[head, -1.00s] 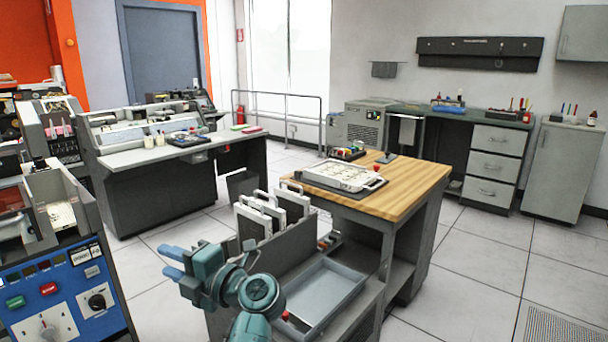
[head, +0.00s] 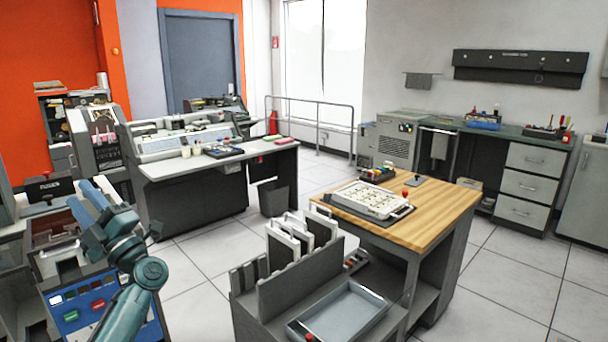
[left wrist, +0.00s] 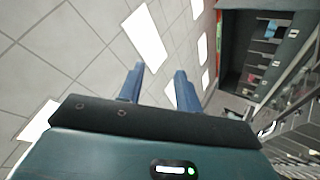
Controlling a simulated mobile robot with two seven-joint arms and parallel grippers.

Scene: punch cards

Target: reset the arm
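My left gripper (head: 88,194) is at the lower left of the head view, its blue fingers pointing up and away. It is in the air in front of the machine with the blue control panel and hides part of it. In the left wrist view, the two blue fingers (left wrist: 159,72) stand apart with nothing between them, and floor tiles show beyond. My right gripper is in neither view.
The blue control panel (head: 72,308) is close to my left arm. A grey rack cart with a tray (head: 340,312) stands at lower centre, beside a wood-topped table (head: 450,208). A grey console desk (head: 215,160) stands behind.

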